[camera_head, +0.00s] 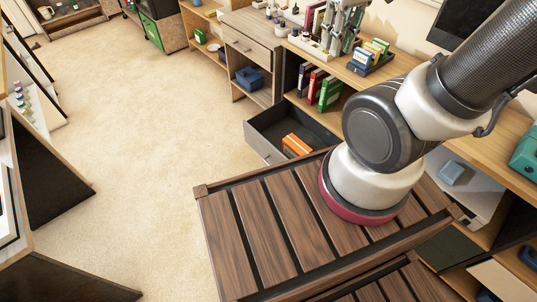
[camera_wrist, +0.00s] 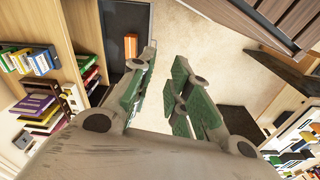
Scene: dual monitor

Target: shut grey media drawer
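The grey media drawer (camera_head: 264,144) stands pulled out from the low cabinet beyond my wooden deck in the head view. Its dark inside holds an orange box (camera_head: 296,145). The drawer's dark inside (camera_wrist: 126,18) and the orange box (camera_wrist: 131,46) also show at the top of the wrist view. My gripper (camera_wrist: 165,62) has its green-padded fingers spread apart with nothing between them. Its fingers (camera_head: 345,30) also show at the top of the head view, above the desk and apart from the drawer. The drawer's far end is partly hidden.
A wooden desk (camera_head: 405,75) with books, bottles and a blue organizer (camera_head: 371,58) runs along the right. Binders (camera_head: 318,86) stand on a shelf below it. A blue box (camera_head: 250,79) sits in an open compartment. The beige carpet (camera_head: 140,120) left of the drawer is clear.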

